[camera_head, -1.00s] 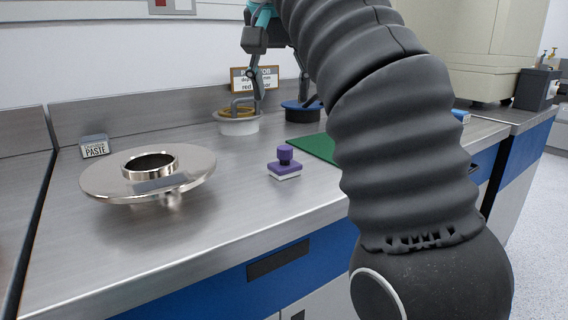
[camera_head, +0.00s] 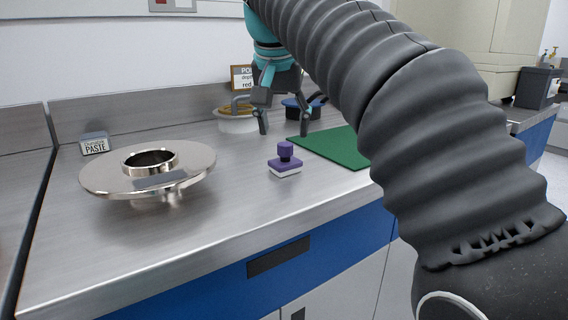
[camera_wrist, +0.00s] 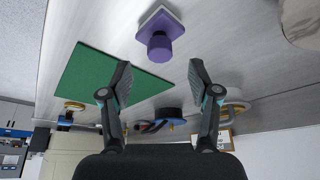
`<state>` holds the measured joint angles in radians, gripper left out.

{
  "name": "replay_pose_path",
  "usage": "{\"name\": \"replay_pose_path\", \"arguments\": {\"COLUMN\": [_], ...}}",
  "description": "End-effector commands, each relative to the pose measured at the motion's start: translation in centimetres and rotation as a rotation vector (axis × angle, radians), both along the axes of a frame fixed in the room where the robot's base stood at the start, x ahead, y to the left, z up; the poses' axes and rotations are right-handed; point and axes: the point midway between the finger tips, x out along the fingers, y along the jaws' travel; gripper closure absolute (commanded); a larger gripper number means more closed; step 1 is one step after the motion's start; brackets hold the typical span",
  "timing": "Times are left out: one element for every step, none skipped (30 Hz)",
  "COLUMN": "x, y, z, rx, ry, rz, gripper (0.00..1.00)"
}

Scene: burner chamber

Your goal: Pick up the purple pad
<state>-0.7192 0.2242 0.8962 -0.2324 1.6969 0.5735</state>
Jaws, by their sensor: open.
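The purple pad (camera_head: 285,161) is a small square block with a knob handle on top and a pale base. It stands upright on the steel counter, right of the round metal dish. It also shows in the wrist view (camera_wrist: 159,36), ahead of my fingertips and between their lines. My gripper (camera_head: 284,132) is open and empty above the counter, beyond and above the pad in the head view. Its two spread fingers also show in the wrist view (camera_wrist: 159,75). Nothing touches the pad.
A wide metal flanged dish (camera_head: 200,166) stands left of the pad. A green mat (camera_head: 335,147) lies to the right. A white pot (camera_head: 237,124) and a blue pot (camera_head: 297,104) stand behind. A small paste box (camera_head: 94,144) is at far left. The counter in front of the pad is clear.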

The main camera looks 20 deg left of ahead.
Motion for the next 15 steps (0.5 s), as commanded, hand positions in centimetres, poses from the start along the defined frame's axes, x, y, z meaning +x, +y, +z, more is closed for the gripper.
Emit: {"name": "replay_pose_path", "arguments": {"x": [0.1,0.2,0.4,0.5,0.7,0.9,1.1,1.2,1.5,1.6,1.7,1.9,2.0,2.0,2.1], "y": [0.0,0.0,0.0,0.0,0.0,0.0,0.0,0.1,0.1,0.1,0.1,0.1,0.1,0.1,0.1], "z": [-0.4,-0.6,-1.1,-1.5,-1.9,-2.5,-2.9,-3.3,-3.8,-4.1,-4.4,-4.7,-4.9,-5.0,-5.1], "rx": [-0.001,-0.001,-0.001,-0.002,-0.002,-0.002,-0.002,-0.002,-0.001,-0.001,-0.002,-0.001,-0.001,-0.001,0.000], "ry": [0.001,0.001,0.001,0.002,0.002,0.002,0.002,0.002,0.001,0.001,0.001,0.001,0.001,0.000,0.000], "rz": [0.000,0.000,0.000,-0.001,-0.001,-0.001,-0.001,-0.001,0.000,0.000,-0.001,0.000,0.000,0.000,0.000], "gripper": [0.38,0.38,0.38,0.38,0.38,0.38,0.38,0.38,0.38,0.38,0.38,0.38,0.38,0.38,0.38]}}
